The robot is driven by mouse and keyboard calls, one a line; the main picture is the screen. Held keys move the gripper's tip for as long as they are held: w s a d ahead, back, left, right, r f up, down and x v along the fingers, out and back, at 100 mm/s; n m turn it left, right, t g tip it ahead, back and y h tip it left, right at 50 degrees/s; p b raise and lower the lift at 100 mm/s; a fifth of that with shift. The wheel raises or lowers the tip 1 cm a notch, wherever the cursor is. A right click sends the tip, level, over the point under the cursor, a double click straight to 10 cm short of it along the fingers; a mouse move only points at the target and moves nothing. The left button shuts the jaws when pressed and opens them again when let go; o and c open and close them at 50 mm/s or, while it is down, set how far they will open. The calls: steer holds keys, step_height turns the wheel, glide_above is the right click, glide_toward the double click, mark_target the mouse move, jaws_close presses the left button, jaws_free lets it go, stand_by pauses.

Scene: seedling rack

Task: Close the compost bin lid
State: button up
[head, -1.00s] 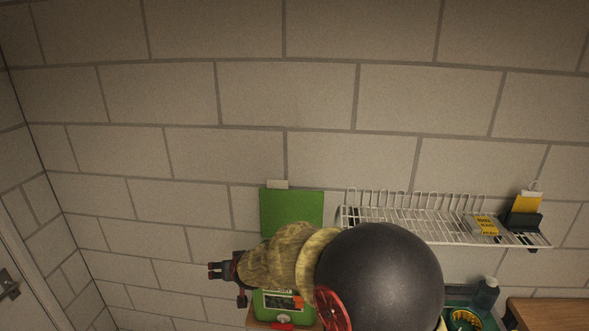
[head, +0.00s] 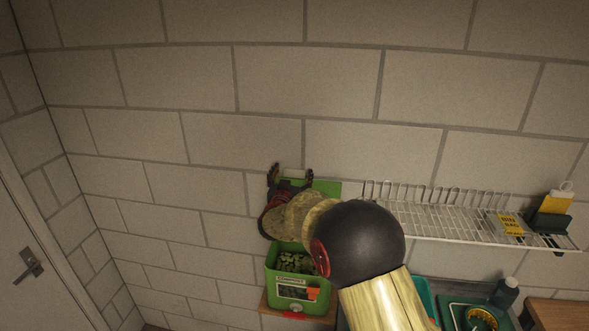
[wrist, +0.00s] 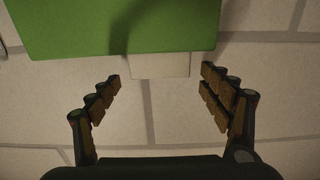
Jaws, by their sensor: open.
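The compost bin (head: 298,298) is a green box with a label and a red part at its front. Its top is open and dark green scraps show inside. Its green lid (head: 328,187) stands raised against the wall behind it, partly hidden by my arm. My gripper (head: 290,172) is at the lid's top edge. In the wrist view the lid (wrist: 115,25) fills the upper left, with a pale tab (wrist: 160,65) at its edge. My open, empty gripper (wrist: 162,74) has its fingertips on either side of the tab, apart from it.
A white wire shelf (head: 450,215) on the wall to the right holds a yellow box (head: 510,223) and a dark holder. Below are a bottle (head: 505,292) and green trays. A door (head: 35,265) is at the left. The wall above is bare.

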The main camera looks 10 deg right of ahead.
steer(key=shift+x, duration=1.4)
steer(key=shift+c, duration=0.8)
steer(key=c, duration=1.5)
steer(key=shift+c, duration=0.3)
steer(key=shift+s+a, duration=0.1)
